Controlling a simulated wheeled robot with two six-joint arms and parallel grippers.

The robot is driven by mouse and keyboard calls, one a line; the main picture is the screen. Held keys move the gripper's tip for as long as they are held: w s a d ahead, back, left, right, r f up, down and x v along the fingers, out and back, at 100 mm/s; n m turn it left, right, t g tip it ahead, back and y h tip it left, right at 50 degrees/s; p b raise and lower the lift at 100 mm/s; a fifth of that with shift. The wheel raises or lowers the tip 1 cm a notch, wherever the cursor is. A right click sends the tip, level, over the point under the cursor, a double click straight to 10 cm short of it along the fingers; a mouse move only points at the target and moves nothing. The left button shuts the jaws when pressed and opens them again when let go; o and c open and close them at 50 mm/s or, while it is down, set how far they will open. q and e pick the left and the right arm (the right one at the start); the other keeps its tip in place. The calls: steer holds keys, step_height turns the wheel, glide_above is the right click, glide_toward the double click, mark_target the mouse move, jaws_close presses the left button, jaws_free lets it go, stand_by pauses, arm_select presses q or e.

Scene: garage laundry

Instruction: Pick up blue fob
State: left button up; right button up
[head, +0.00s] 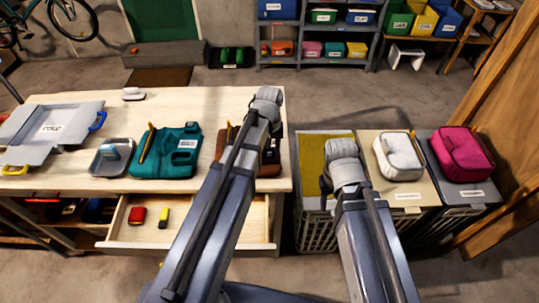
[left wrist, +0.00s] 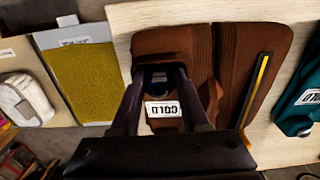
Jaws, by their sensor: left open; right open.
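No blue fob can be made out for certain. A small dark bluish thing (left wrist: 159,77) shows between my left fingers on the brown folded piece, too dim to name. The open drawer holds a red fob-like piece (head: 137,215) and a yellow one (head: 163,217). My right gripper (head: 328,190) is open and empty over the yellow-topped hamper.
The table (head: 60,183) also bears a teal folded piece (head: 165,170), a grey tray (head: 98,163) with a light-blue item, and a grey case (head: 30,153). The drawer (head: 190,236) stands open in front. Hampers with a white bag (head: 400,155) and a magenta bag (head: 462,152) stand right.

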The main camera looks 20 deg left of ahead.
arm_select(q)
jaws_close()
stand_by(0.4)
step_height(320, 180, up, 10)
steer(key=p, duration=1)
steer(key=shift+r, duration=0.1)
